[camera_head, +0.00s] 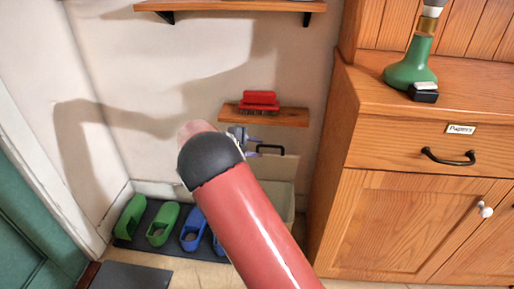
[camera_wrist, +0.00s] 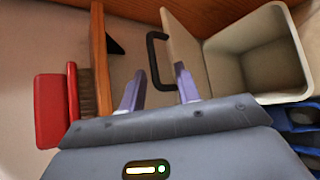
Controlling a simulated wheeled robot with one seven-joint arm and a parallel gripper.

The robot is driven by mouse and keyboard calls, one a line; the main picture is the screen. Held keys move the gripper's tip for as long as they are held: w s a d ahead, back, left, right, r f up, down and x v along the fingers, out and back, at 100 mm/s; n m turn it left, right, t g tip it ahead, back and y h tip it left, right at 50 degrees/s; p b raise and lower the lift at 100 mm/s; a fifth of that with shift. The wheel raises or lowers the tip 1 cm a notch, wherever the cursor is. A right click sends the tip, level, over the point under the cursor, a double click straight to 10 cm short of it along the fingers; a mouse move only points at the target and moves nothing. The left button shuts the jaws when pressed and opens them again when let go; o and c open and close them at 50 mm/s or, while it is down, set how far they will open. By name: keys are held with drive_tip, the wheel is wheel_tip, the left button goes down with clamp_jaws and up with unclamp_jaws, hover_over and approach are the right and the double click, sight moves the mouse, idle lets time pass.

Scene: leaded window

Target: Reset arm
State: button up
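My gripper (camera_wrist: 159,72) is open, its two purple-grey fingers spread apart with nothing clasped between them. In the head view it is mostly hidden behind my red arm; a small part (camera_head: 240,135) shows just below the small wooden shelf. A black handle (camera_wrist: 152,62) on a beige panel (camera_wrist: 188,50) lies just past the fingertips in the wrist view. The handle also shows in the head view (camera_head: 271,149), right of my gripper. I cannot tell how far it is from the fingers.
A red brush (camera_head: 259,101) lies on the small shelf (camera_head: 285,117), close to my gripper. A beige open bin (camera_wrist: 258,62) stands below. Green slippers (camera_head: 163,224) and blue ones (camera_head: 193,230) sit on a dark mat. A wooden cabinet (camera_head: 400,220) bounds the right.

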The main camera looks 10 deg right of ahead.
drive_tip(key=s+d+r+m+g+y, duration=0.1)
drive_tip(key=s+d+r+m+y, duration=0.3)
drive_tip(key=s, duration=0.5)
drive_tip(key=s+d+r+m+g+y, duration=0.1)
drive_tip(key=s+d+r+m+y, duration=0.1)
drive_tip(key=s+r, duration=0.5)
drive_tip(key=s+a+r+m+t+y, duration=0.1)
drive_tip(key=s+a+m+y, duration=0.1)
drive_tip(key=s, duration=1)
drive_tip(key=s+a+r+m+t+y, duration=0.1)
drive_tip(key=s+a+m+t+y, duration=0.1)
drive_tip(key=s, duration=1)
drive_tip(key=shift+a+t+y, duration=0.3)
drive_tip(key=shift+a+y, duration=0.15)
drive_tip(key=shift+y, duration=0.35)
